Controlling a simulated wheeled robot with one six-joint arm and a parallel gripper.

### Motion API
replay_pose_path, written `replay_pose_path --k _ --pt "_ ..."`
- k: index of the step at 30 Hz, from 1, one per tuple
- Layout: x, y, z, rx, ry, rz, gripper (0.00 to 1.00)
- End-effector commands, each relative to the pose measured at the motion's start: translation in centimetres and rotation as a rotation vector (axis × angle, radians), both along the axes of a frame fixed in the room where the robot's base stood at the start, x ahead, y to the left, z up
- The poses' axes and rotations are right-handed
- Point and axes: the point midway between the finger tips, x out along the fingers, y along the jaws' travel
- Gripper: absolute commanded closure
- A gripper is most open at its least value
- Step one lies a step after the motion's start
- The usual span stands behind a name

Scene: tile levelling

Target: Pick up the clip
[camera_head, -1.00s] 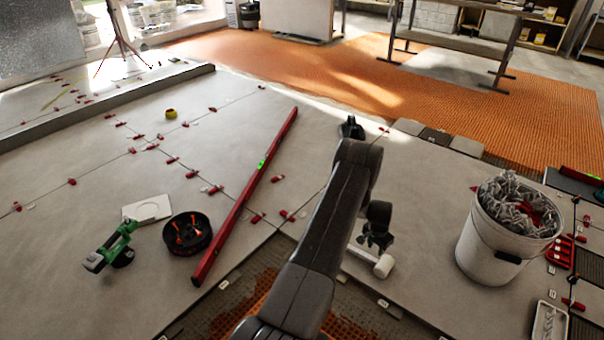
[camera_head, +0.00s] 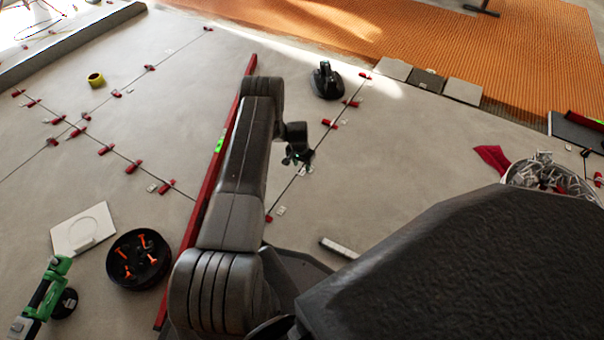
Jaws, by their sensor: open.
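Small white clips and red wedges lie along the tile joints. One white clip (camera_head: 281,210) lies beside the joint, below my gripper in the picture. Another small white clip (camera_head: 305,169) lies close to the gripper, partly hidden. A clip (camera_head: 344,122) and a red wedge (camera_head: 329,124) lie farther up the same joint. My gripper (camera_head: 297,160) is open, pointing down over this joint with nothing seen between its fingers. I cannot tell its exact height or which clip is meant.
A red level (camera_head: 217,150) lies behind my arm. A black tool (camera_head: 326,81) stands beyond the gripper. A black round tub (camera_head: 139,259), white plate (camera_head: 84,230) and green tool (camera_head: 43,300) lie left. A bucket of clips (camera_head: 553,174) stands right, partly hidden.

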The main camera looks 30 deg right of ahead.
Motion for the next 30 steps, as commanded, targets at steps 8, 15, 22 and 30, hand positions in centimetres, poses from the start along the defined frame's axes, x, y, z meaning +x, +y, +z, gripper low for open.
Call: replay_pose_path --k 8,15,22,30 --pt "0.5 -0.6 -3.9 0.0 0.0 0.0 0.58" --pt "0.6 -0.6 -4.1 0.0 -0.001 0.0 0.58" --pt "0.5 -0.6 -4.2 0.0 -0.001 0.0 0.58" --pt "0.5 -0.6 -4.3 0.0 -0.001 0.0 0.9"
